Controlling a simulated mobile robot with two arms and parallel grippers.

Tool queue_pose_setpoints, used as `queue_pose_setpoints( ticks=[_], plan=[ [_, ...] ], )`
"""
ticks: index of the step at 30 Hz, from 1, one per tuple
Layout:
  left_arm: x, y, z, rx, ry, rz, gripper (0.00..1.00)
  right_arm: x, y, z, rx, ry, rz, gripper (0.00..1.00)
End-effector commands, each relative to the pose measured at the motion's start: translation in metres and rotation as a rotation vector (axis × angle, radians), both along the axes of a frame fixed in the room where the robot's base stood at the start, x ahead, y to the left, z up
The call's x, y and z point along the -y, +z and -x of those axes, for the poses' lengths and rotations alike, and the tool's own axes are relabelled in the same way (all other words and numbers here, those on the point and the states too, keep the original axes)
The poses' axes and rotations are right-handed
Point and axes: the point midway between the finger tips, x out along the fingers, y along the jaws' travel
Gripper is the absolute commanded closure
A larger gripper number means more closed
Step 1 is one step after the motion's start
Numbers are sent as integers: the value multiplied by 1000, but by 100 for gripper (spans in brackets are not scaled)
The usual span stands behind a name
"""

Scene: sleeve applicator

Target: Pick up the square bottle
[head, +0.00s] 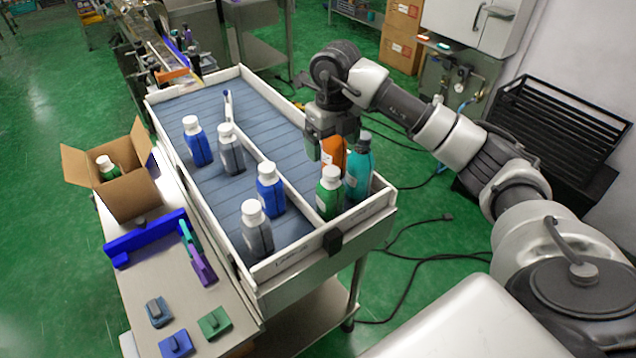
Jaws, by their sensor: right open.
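Several white-capped bottles stand in the white-walled conveyor tray. An orange bottle (334,154) stands in the right lane with its top hidden by my right gripper (333,143). The gripper points down over it, open, with one finger at its left side; contact cannot be told. A green bottle (329,195) stands just in front, and a teal bottle (358,168) to the right. Blue bottles (197,143) (269,190) and grey bottles (231,152) (257,232) stand in the left lane. Which bottle is square is hard to tell. My left gripper is out of view.
A low divider (291,189) splits the tray (322,243) into lanes. On the left, a steel table (143,290) carries a cardboard box (127,190) with a green bottle inside, a blue bracket and small coloured blocks. The back of the right lane is clear.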

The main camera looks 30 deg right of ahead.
Motion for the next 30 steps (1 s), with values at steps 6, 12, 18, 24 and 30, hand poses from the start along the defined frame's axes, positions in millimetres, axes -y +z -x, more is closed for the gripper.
queue_pose_setpoints(
  ticks=[6,12,18,24,30],
  plan=[
    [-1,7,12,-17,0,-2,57,1,-30,1,-8,-2,3,12],
    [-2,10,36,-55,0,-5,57,0,-52,1,-4,-1,1,12],
    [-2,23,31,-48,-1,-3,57,-2,-71,-1,-7,-1,0,12],
    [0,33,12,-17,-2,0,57,-2,-100,-2,-5,-1,0,12],
    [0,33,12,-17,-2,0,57,-1,-107,-3,-1,0,2,12]
  ],
)
